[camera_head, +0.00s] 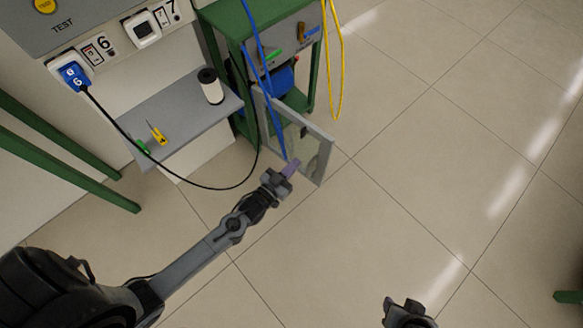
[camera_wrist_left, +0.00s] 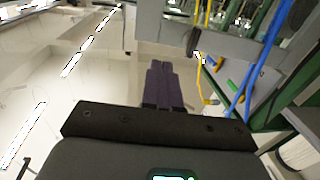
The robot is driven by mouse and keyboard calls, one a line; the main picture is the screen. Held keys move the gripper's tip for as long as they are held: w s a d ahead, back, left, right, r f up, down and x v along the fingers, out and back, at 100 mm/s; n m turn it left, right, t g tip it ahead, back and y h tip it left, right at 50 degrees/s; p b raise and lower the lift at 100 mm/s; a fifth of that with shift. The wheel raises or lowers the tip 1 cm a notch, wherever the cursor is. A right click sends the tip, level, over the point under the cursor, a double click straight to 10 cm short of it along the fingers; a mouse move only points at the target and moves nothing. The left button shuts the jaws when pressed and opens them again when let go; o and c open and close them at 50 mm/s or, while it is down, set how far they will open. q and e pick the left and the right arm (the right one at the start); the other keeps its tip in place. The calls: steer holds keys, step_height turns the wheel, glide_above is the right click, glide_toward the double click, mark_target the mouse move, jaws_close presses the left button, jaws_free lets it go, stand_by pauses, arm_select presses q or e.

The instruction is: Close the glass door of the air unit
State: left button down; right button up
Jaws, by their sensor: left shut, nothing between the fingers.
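The glass door (camera_head: 325,162) has a grey frame and stands swung open from the air unit, out over the floor. The air unit (camera_head: 283,57) is a grey box with a green and an orange handle, in a green frame. My left gripper (camera_head: 291,167) is shut and empty, its purple fingers just in front of the door's pane in the head view; I cannot tell whether they touch it. The purple fingers (camera_wrist_left: 162,84) also show together in the left wrist view. My right gripper (camera_head: 404,312) is at the bottom edge, partly cut off; its fingers are unclear.
A grey shelf (camera_head: 185,113) holds a white spool (camera_head: 210,86) and small yellow and green tools. A black cable (camera_head: 205,186) loops from the blue plug (camera_head: 75,75) toward the unit. Blue and yellow hoses (camera_head: 337,60) hang at the unit.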

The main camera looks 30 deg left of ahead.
mark_target(320, 137)
arm_select(q)
steer(key=w+b, duration=0.1)
steer(key=w, duration=0.2)
steer(key=w+d+b, duration=0.1)
steer(key=w+b, duration=0.1)
steer(key=w, duration=0.1)
steer(key=w+b, duration=0.2)
steer(key=w, duration=0.1)
steer(key=shift+w+d+f, duration=0.15)
steer(key=shift+w+d, duration=0.3)
steer(key=shift+w, duration=0.5)
